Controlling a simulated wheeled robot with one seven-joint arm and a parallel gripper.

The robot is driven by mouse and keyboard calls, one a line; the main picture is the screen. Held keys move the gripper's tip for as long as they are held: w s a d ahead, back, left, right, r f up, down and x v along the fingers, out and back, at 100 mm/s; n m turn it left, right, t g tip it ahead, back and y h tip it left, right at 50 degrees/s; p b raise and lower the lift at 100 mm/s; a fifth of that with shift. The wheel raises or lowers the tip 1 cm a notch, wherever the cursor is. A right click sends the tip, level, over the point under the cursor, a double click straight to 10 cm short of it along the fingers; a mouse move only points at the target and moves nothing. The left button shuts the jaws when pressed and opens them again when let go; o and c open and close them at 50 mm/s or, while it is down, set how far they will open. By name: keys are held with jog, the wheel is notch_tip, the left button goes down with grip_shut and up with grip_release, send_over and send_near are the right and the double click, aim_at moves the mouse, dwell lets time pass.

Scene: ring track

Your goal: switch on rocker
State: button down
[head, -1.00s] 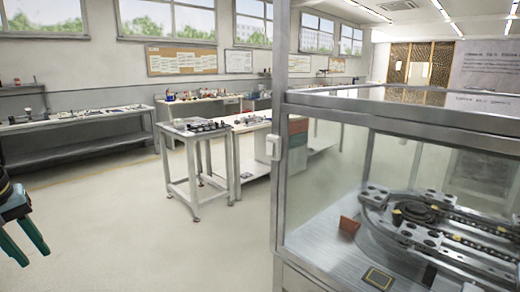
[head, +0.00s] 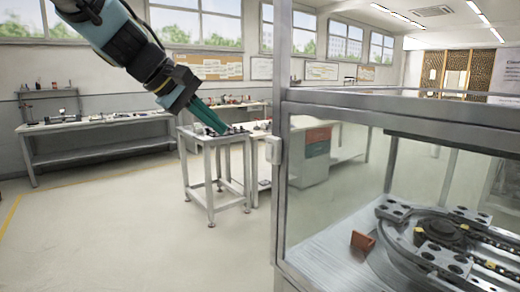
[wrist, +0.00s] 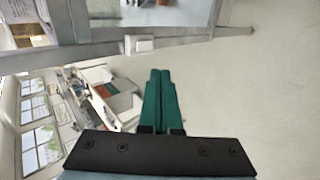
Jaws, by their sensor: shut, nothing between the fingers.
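A small pale box (head: 274,150) that looks like the rocker switch is fixed to the near corner post of the glass cabinet. Its rocker face and position are too small to tell. It also shows in the wrist view (wrist: 145,44), just beyond the fingertips and slightly left. My gripper (head: 222,130) has green fingers pressed together, empty, pointing down and right. In the head view its tips are left of the box and apart from it. In the wrist view my gripper (wrist: 160,73) shows both fingers side by side, shut.
The glass cabinet (head: 400,100) with a metal frame holds a ring track (head: 440,240) and a small brown block (head: 362,242). A small metal table (head: 208,140) stands behind my gripper. A long bench (head: 95,125) runs along the wall. The floor in front is clear.

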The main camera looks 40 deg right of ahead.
jog(key=p, duration=0.3)
send_near(267, 157)
notch_tip(267, 157, down, 3)
jog(key=d, duration=0.1)
jog(key=d+p, duration=0.1)
jog(key=d, duration=0.1)
jog(key=shift+d+f+p, duration=0.2)
jog(key=shift+f+p, duration=0.05)
jog(key=shift+p, duration=0.15)
jog(key=shift+d+f, duration=0.2)
jog(key=shift+d, duration=0.3)
